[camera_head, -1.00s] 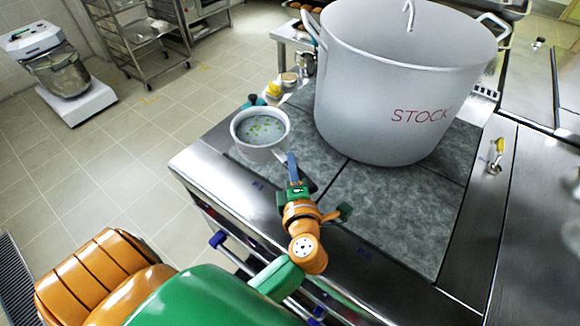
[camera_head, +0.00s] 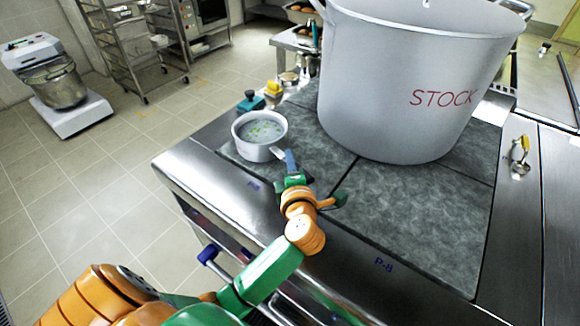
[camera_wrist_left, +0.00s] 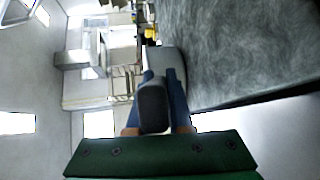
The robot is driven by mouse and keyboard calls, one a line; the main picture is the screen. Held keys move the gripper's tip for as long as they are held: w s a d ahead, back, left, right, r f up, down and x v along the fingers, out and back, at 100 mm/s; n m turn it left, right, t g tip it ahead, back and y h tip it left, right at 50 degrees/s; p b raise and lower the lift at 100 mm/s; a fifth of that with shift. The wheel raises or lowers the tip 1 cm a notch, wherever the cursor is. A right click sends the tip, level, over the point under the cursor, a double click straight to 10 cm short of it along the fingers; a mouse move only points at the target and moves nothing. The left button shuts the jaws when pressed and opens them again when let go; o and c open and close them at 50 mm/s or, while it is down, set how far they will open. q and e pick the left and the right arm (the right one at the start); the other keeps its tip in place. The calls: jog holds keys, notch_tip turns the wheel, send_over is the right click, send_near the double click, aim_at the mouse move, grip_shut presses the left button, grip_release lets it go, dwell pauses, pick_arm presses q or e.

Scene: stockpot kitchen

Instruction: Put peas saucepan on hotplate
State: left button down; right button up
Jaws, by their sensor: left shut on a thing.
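The peas saucepan (camera_head: 262,153) is a small pale pot with green peas in cloudy liquid. It is upright over the left part of the grey hotplate (camera_head: 315,165), left of the stockpot. I cannot tell whether its base touches the plate. My left gripper (camera_head: 291,162) is shut on its handle, which points toward me. In the left wrist view the blue fingers are either side of the dark handle (camera_wrist_left: 153,106), with the pan's pale side beyond. My right gripper is not in view.
A large stockpot (camera_head: 415,90) marked STOCK stands close on the right. Small teal-topped and yellow-topped items (camera_head: 251,101) are behind the saucepan. A ladle with a yellow handle (camera_head: 521,155) lies at the right. Bare hotplate lies in front of the stockpot.

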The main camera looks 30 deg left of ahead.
pick_arm(q)
jog(key=c, duration=0.8)
grip_release()
jog(key=shift+s, duration=0.1)
jog(key=shift+d, duration=0.1)
jog(key=shift+r, duration=0.1)
jog(key=b+v, duration=0.1)
jog(key=v, duration=1.1)
